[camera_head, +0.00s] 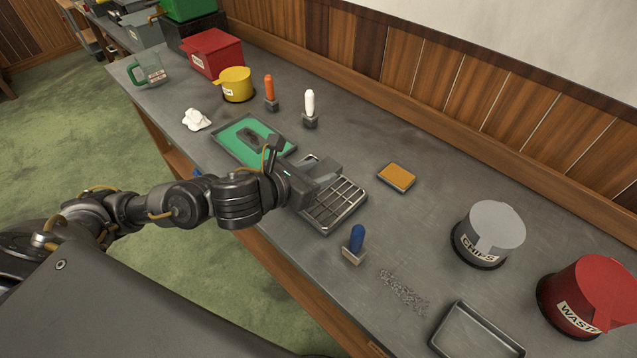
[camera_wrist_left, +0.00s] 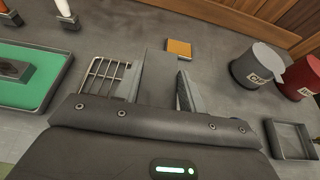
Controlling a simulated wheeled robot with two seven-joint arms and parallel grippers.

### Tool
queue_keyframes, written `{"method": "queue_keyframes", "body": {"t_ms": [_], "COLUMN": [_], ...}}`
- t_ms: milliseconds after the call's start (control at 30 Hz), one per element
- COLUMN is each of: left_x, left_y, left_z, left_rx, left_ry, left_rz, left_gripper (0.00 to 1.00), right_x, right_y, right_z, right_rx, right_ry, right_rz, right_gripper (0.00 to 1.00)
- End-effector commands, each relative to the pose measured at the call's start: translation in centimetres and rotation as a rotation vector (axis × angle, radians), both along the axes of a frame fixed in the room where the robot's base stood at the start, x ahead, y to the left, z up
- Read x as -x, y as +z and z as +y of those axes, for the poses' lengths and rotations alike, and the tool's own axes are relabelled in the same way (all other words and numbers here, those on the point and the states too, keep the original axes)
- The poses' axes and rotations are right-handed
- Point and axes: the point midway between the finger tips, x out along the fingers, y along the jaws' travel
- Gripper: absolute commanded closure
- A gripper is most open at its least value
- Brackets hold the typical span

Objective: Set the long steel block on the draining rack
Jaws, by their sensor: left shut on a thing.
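The draining rack (camera_head: 338,212) is a metal grid in a shallow tray, near the front edge of the bench; it also shows in the left wrist view (camera_wrist_left: 102,75), left of my fingers. My left gripper (camera_head: 312,184) is over the rack's far-left part in the head view. It is shut on a long grey steel block (camera_wrist_left: 159,78), which stands out ahead between the fingers. The arm and fingers hide part of the rack. I cannot tell whether the block touches the rack. My right gripper is not in view.
A green tray (camera_head: 222,143) with a dark block lies left of the rack. A blue-handled brush (camera_head: 356,240) stands close on the right. An orange pad (camera_head: 397,177), a grey chips bin (camera_head: 490,237), a red waste bin (camera_head: 590,295) and an empty tray (camera_head: 470,335) lie further right.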

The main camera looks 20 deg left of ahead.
Motion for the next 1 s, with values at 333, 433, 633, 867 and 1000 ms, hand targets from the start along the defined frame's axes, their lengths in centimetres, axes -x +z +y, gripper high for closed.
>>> {"method": "queue_keyframes", "body": {"t_ms": [333,433,633,867,1000], "left_x": [-3.4,-4.5,-5.9,-6.2,-6.7], "left_y": [-3.0,-4.1,-5.6,-6.0,-7.3], "left_z": [1.2,1.6,2.1,2.2,2.4], "left_rx": [0.005,0.007,0.008,0.007,0.006], "left_ry": [0.001,0.001,-0.002,-0.003,-0.003], "left_rz": [0.001,0.0,-0.003,-0.004,0.0], "left_gripper": [1.0,1.0,1.0,1.0,1.0], "right_x": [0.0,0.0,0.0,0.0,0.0], "right_y": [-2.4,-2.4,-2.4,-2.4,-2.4], "right_z": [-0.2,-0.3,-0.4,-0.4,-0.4], "right_rx": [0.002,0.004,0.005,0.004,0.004], "right_ry": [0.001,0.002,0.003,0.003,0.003], "right_rz": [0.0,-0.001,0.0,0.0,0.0], "right_gripper": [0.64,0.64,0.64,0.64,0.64]}}
